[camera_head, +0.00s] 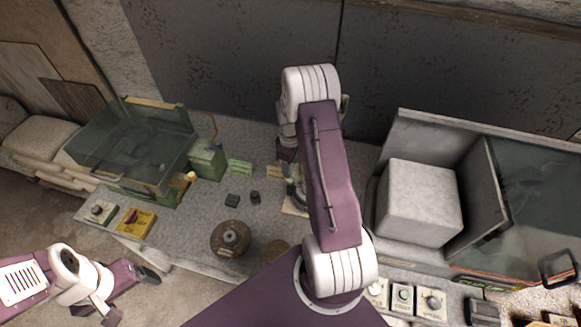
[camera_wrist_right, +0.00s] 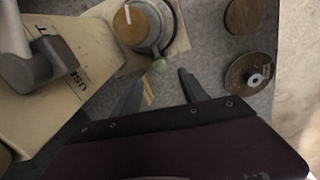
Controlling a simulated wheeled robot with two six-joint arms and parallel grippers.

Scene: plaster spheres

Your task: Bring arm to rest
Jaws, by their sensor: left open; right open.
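My right arm (camera_head: 331,185) reaches over the middle of the table in the head view and hides much of what lies below it. My right gripper (camera_wrist_right: 160,88) is open in the right wrist view, its two dark fingers apart with nothing seen between them. It is near a round tan-topped grey device (camera_wrist_right: 138,25). My left gripper (camera_head: 131,296) is open and empty at the lower left of the head view, in front of the table's edge and apart from the things on it.
A greenish glass case (camera_head: 130,150) stands at the left of the table (camera_head: 195,215). A brown disc (camera_head: 230,239) and small dark blocks (camera_head: 233,200) lie left of my right arm. A white block (camera_head: 418,200) sits in a grey case at right. Switch boxes (camera_head: 432,303) line the lower right.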

